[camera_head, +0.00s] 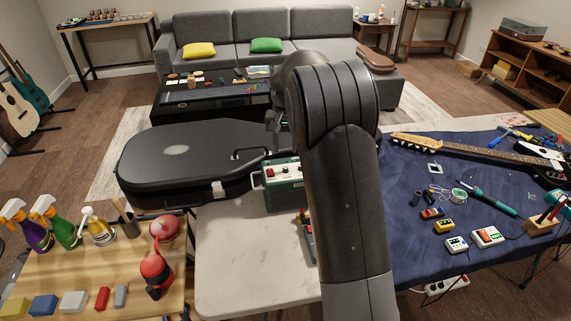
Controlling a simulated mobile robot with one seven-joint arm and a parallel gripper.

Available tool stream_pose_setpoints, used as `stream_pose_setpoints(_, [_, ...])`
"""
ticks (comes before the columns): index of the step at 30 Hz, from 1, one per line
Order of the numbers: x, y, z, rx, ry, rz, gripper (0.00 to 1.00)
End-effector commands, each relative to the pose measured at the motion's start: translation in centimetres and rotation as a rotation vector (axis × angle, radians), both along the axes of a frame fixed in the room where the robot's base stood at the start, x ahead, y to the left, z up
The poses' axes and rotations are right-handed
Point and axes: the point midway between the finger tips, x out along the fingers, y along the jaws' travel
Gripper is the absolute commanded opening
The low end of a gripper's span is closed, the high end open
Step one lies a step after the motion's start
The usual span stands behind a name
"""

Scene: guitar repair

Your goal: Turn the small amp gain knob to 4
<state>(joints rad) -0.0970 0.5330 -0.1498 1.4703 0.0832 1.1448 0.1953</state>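The small green amp (284,192) stands on the pale worktable, right beside the black guitar case. A light control panel runs along its top front, with a red spot and small dark knobs on it. The marks and the gain knob's setting are too small to read. My arm covers the amp's right side. My arm reaches up and away over the table, and its far end is mostly hidden behind its own links. A small dark part of it shows above and behind the amp; I cannot make out the fingers or see any contact with the amp.
The black guitar case (180,165) lies left of the amp. Spray bottles (65,228) and a red tool (156,272) stand on the wooden table at front left. A blue mat (420,245) with a guitar and small pedals lies right. The pale tabletop (240,255) before the amp is mostly clear.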

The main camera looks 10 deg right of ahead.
Motion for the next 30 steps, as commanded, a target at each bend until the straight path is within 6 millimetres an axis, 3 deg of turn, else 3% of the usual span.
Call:
stream_pose_setpoints(6, [-0.1,0.0,-4.4,0.000,0.003,0.001,0.39])
stream_pose_setpoints(12, [0.0,0.0,-7.1,0.000,0.001,0.001,0.39])
stream_pose_setpoints(25, [0.0,0.0,-7.9,0.000,0.000,0.001,0.38])
stream_pose_setpoints(30, [0.0,0.0,-7.9,0.000,0.000,0.001,0.24])
